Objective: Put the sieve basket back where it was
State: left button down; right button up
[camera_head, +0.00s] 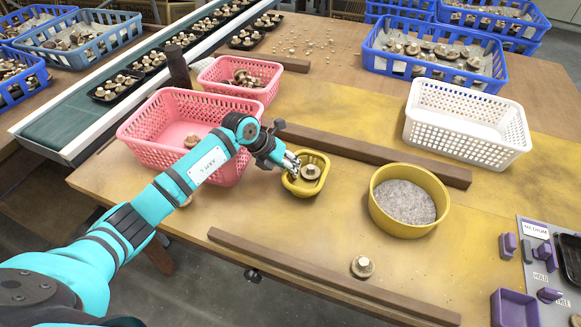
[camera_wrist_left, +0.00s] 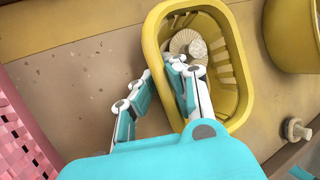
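A small yellow sieve basket (camera_head: 289,185) with slotted walls is at the middle of the table, upright, with mushrooms (camera_head: 310,172) inside. It also shows in the left wrist view (camera_wrist_left: 232,50). My left gripper (camera_head: 291,160) is at its left wall. In the left wrist view (camera_wrist_left: 164,70) one finger is outside the wall and the other inside, close together with the rim between them. The gripper looks shut on the rim. I cannot tell whether the basket touches the table. A round yellow tub (camera_head: 433,232) with grey contents stands right of it. My right gripper is not in view.
A dark wooden bar (camera_head: 370,157) lies behind the basket and another (camera_head: 330,277) in front. Pink crates (camera_head: 150,150) stand left, a white crate (camera_head: 465,145) at right. A single mushroom (camera_head: 362,267) lies near the front bar. Purple holders (camera_head: 515,307) are at front right.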

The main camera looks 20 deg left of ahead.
pick_arm(q)
jog(key=shift+f, duration=0.15)
jog(key=c, duration=1.5)
grip_release()
jog(key=v, duration=1.2)
jog(key=shift+s+b, duration=0.1)
jog(key=shift+b, duration=0.3)
